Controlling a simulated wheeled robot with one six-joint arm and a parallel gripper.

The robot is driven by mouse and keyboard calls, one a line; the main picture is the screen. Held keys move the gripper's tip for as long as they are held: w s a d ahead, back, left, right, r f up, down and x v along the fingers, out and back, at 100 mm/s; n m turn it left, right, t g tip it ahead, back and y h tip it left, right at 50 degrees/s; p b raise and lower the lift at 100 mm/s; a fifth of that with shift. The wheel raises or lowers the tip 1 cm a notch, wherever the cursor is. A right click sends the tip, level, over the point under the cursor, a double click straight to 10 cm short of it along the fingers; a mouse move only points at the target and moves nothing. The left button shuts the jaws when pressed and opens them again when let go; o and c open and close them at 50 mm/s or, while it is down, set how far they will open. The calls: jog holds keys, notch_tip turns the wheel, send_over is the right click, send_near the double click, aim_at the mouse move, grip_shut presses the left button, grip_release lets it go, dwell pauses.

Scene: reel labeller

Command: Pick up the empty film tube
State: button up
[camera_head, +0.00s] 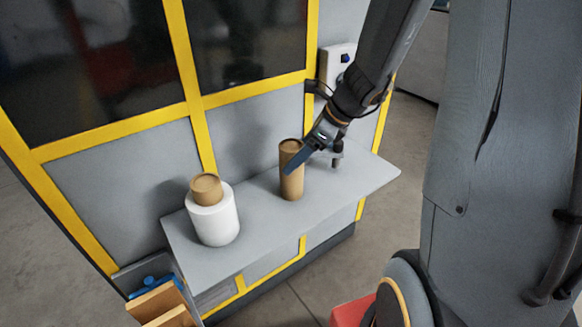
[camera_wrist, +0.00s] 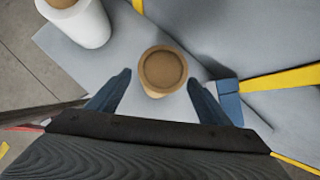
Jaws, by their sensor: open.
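A bare brown cardboard tube (camera_head: 291,180), the empty film tube, stands upright on the grey shelf (camera_head: 262,232). In the wrist view its round brown top (camera_wrist: 162,70) shows between and just beyond my fingertips. My gripper (camera_head: 310,156) is open and empty, close to the upper part of the tube. One dark finger overlaps the tube in the head view; I cannot tell whether it touches. A white film roll (camera_head: 214,222) on a brown core stands upright on the shelf to the left, apart from the tube. It also shows at the upper left of the wrist view (camera_wrist: 80,24).
A machine wall with yellow frames (camera_head: 196,60) and dark windows rises behind the shelf. Brown boxes (camera_head: 160,303) and a blue item (camera_head: 152,284) sit at the lower left. The shelf's middle is clear.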

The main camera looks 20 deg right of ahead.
aim_at(284, 143)
jog(key=x, duration=0.7)
jog(key=shift+w+a+r, duration=0.1)
jog(key=shift+w+r, duration=0.1)
jog(key=c, duration=1.2)
notch_tip(284, 143, up, 10)
jog(key=shift+r+p, duration=0.15)
jog(key=shift+p, duration=0.65)
jog(key=shift+c, duration=0.4)
jog(key=shift+r+p, duration=3.45)
jog(key=shift+p, duration=0.1)
